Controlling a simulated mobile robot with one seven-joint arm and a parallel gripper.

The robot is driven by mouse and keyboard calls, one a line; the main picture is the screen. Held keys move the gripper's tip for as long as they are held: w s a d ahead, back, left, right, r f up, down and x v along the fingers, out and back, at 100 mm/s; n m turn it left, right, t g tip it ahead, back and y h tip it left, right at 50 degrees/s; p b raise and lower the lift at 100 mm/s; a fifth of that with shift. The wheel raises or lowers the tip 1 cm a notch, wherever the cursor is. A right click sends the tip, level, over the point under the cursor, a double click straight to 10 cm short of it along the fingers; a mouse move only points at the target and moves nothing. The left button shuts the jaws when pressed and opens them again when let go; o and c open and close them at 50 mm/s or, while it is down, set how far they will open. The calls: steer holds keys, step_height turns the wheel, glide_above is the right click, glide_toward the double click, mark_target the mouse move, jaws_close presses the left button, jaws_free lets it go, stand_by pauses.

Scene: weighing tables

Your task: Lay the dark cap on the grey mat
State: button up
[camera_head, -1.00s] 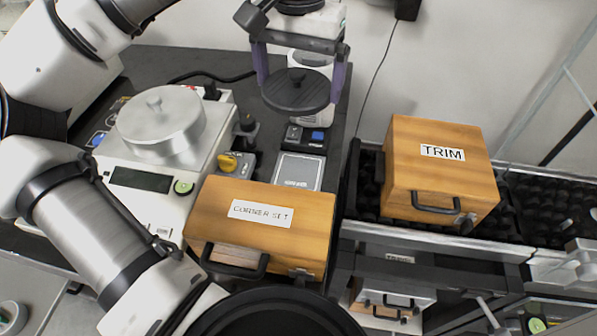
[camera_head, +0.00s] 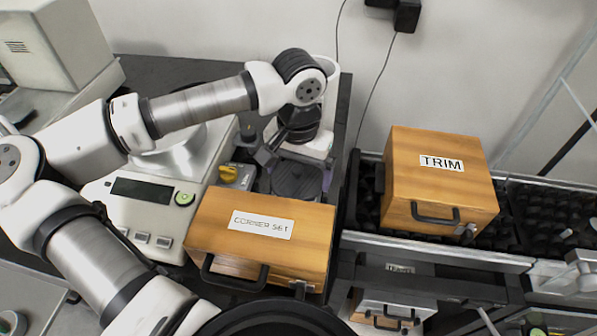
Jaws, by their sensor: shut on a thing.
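The dark cap (camera_head: 297,184) is a ribbed dark disc between the fingers of my gripper (camera_head: 295,168), behind the box marked CORNER SET. My gripper points down and is shut on the cap. The cap is over the place of the grey mat, which is now almost wholly hidden behind the cap and the box. I cannot tell whether the cap touches the mat or is held just above it.
The wooden CORNER SET box (camera_head: 259,238) stands right in front of the cap. A white scale (camera_head: 155,218) and a small device with a yellow knob (camera_head: 236,175) are to the left.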

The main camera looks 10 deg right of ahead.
mark_target(299, 167)
steer(key=shift+f, duration=0.6)
steer(key=shift+f+b, duration=0.2)
steer(key=shift+b, duration=0.1)
steer(key=o, duration=0.6)
steer(key=shift+o, duration=0.2)
steer(key=shift+r, duration=0.15)
step_height(299, 167, up, 12)
steer(key=shift+r, duration=0.1)
